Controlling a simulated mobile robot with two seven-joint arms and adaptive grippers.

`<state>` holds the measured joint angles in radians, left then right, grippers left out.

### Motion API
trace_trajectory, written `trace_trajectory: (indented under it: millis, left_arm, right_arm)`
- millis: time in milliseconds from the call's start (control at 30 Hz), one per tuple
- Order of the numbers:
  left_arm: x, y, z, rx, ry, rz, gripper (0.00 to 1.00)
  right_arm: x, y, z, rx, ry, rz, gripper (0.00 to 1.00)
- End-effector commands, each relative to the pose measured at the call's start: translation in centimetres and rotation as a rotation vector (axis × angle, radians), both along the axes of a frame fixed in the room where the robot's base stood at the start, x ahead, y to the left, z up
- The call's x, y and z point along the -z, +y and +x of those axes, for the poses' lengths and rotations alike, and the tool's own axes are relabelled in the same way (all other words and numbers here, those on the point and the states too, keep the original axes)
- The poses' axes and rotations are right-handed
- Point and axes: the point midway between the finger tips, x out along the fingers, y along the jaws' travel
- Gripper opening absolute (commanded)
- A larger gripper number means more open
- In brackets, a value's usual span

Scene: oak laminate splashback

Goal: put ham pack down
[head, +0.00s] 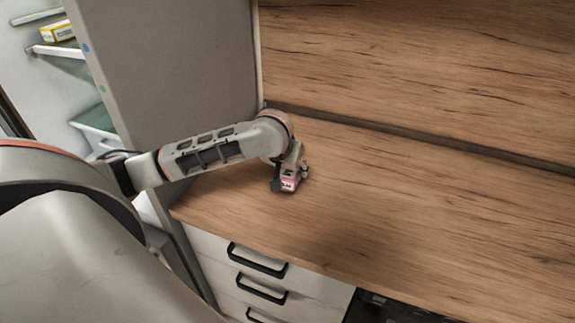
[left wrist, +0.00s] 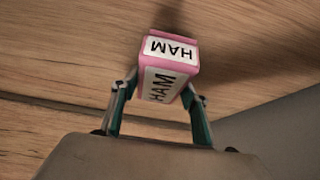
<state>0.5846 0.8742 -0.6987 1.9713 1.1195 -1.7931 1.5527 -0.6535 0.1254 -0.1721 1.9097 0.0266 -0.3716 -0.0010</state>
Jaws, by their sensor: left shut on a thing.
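The ham pack (left wrist: 172,52) is a pink box with white labels reading HAM. In the left wrist view it sits between the two fingers of my left gripper (left wrist: 158,100), which is shut on it. In the head view the ham pack (head: 289,184) shows small and pink below my left gripper (head: 288,178), over the left part of the wooden counter (head: 400,220). I cannot tell whether the pack touches the counter. My right gripper is not in view.
A grey tall panel (head: 170,60) stands behind my left arm. Left of it are open shelves with a yellow box (head: 58,32). White drawers with black handles (head: 258,262) are below the counter. The counter to the right is bare, and a wooden splashback (head: 430,70) rises behind it.

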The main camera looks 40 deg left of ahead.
Motion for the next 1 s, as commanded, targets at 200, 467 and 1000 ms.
trace_trajectory:
  millis: [200, 467, 1000]
  left_arm:
    - [0.49, -0.64, -0.32, 0.001, -0.002, 0.000, 0.18]
    - [0.53, -0.62, -0.32, -0.001, -0.002, 0.000, 0.18]
    - [0.51, -0.59, -0.31, -0.001, -0.002, 0.000, 0.61]
  right_arm:
    - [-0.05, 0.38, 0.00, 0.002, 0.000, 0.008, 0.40]
    - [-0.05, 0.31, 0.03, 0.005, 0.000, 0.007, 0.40]
    - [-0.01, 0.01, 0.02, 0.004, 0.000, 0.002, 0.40]
